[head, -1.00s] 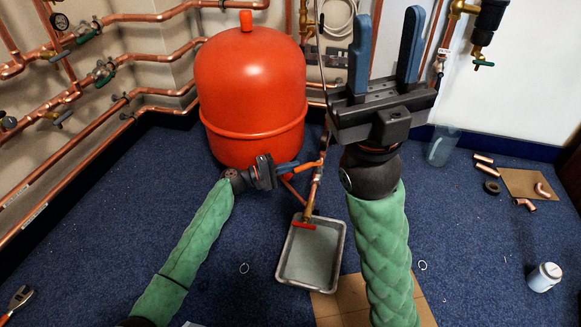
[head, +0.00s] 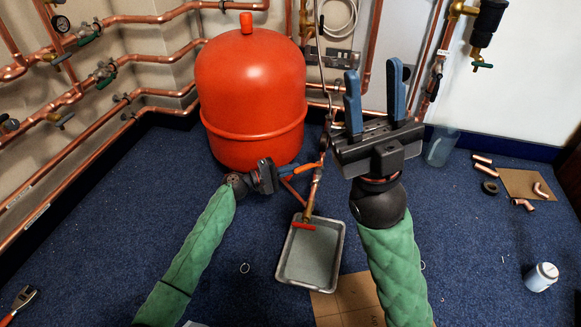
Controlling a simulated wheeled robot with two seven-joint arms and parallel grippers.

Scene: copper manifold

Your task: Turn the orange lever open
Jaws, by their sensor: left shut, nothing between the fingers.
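The orange lever (head: 311,166) sits on a thin copper pipe to the right of the red tank and points left. My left gripper (head: 289,169) is shut and empty, with its blue fingertips right at the lever's free end. I cannot tell whether they touch it. My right gripper (head: 373,72) is open and empty, pointing up, to the right of that pipe and nearer the camera.
The red tank (head: 250,90) stands behind my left gripper. A red handle (head: 303,226) is lower on the pipe, over a grey tray (head: 283,277). Copper pipes line the left wall. A clear jug (head: 440,147) and loose fittings (head: 523,204) are at right.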

